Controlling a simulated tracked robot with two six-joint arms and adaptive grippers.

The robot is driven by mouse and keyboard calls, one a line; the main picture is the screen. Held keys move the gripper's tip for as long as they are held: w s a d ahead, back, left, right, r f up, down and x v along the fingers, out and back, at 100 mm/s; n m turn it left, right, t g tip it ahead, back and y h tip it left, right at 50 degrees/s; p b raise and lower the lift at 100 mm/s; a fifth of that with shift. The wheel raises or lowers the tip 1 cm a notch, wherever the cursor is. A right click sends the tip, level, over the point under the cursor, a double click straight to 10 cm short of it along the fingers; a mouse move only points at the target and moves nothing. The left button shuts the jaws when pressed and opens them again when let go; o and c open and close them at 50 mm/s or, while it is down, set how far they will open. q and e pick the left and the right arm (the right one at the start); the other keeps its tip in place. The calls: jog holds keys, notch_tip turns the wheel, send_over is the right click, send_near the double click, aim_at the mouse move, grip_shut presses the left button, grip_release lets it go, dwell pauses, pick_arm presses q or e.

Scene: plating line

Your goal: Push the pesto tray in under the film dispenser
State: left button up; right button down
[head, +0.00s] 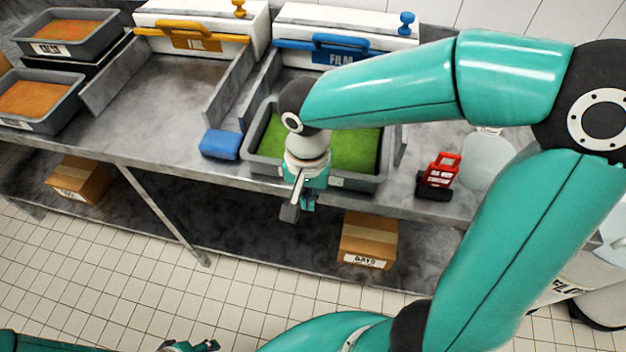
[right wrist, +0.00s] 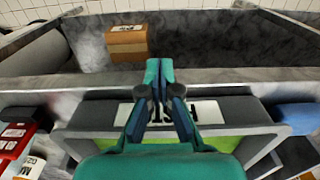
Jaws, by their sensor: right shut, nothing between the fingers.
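The pesto tray (head: 369,185), a grey tray with green filling, sits on the steel counter in front of the blue-handled film dispenser (head: 340,50). My right forearm hides part of the tray and of the gap at the dispenser. My right gripper (head: 300,205) is shut and empty, pointing down by the tray's near wall. In the right wrist view, its closed fingers (right wrist: 158,75) cross in front of the tray's labelled wall (right wrist: 243,108); I cannot tell whether they touch it. Only the tip of my left gripper (head: 190,346) shows at the bottom edge.
A blue cloth-like block (head: 220,144) lies left of the tray. A red and black device (head: 440,176) stands to the right. A yellow-handled dispenser (head: 195,38) is beside the blue one, with metal guides between. Orange-filled trays (head: 40,100) are at far left.

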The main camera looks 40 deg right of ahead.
jog(key=w+d, duration=0.1)
jog(key=w+d+p, duration=0.1)
jog(key=shift+w+d+f, duration=0.2)
jog(key=shift+d, duration=0.2)
pick_arm(q)
jog(key=shift+r, duration=0.6)
pick_arm(e)
jog(key=shift+w+d, duration=0.1)
jog(key=w+d, duration=0.2)
jog(key=d, duration=0.1)
jog(key=w+d+p, duration=0.1)
jog(key=w+d, duration=0.2)
jog(key=w+d+p, duration=0.1)
jog(key=w+d, duration=0.1)
jog(key=d, duration=0.1)
jog(key=shift+w+r, duration=0.1)
jog(key=shift+w, duration=0.2)
jog(key=w+d, duration=0.2)
jog(key=shift+w+d+f, duration=0.2)
jog(key=shift+w+d, duration=0.15)
jog(key=shift+s+r, duration=0.1)
jog(key=shift+s, duration=0.1)
pick_arm(q)
jog(key=shift+w+r, duration=0.3)
jog(key=shift+r, duration=0.2)
jog(key=shift+w+r, duration=0.3)
jog(key=shift+r, duration=0.2)
jog(key=shift+f, duration=0.1)
